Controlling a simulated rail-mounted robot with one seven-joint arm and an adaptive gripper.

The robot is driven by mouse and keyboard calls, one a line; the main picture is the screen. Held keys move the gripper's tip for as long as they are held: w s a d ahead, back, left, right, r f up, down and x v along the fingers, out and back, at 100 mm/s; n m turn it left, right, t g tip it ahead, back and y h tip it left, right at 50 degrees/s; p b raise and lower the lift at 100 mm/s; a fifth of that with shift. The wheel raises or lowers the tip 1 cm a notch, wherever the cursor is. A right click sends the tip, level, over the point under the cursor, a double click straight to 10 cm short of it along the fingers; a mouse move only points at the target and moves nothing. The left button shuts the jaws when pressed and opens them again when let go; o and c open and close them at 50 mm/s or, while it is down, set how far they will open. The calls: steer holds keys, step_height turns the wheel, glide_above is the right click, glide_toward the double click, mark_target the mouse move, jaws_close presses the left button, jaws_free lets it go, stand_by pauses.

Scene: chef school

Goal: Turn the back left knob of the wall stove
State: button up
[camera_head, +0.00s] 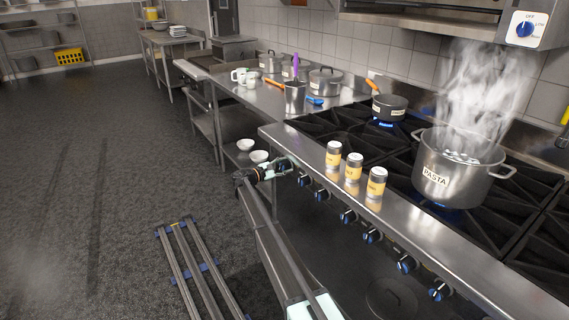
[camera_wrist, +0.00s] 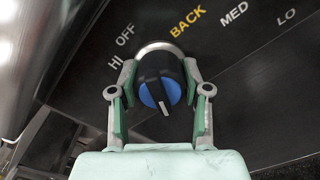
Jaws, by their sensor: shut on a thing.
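The knob (camera_wrist: 159,92) is round and black with a blue face and a white pointer line, which points down in the wrist view. The yellow word BACK (camera_wrist: 187,22) is printed on the panel above it, with OFF, HI, MED and LO nearby. My gripper (camera_wrist: 160,72) is shut on this knob, with one green-padded finger on each side. In the head view my gripper (camera_head: 281,166) is at the left end of the stove's (camera_head: 425,243) row of front knobs. It mostly hides the knob there.
Several other knobs (camera_head: 348,216) run to the right along the stove front. Three yellow-labelled shakers (camera_head: 353,167) stand on the front ledge. A steaming PASTA pot (camera_head: 455,165) and a smaller pan (camera_head: 390,107) sit on the burners. The floor at left is mostly open, with rails (camera_head: 190,262) nearby.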

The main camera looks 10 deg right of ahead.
steer(key=shift+r+n+p, duration=0.1)
steer(key=shift+n+p, duration=0.2)
steer(key=shift+n, duration=0.2)
steer(key=o, duration=1.2)
steer(key=shift+d, duration=0.1)
steer(key=shift+c, duration=0.2)
steer(key=v, duration=1.2)
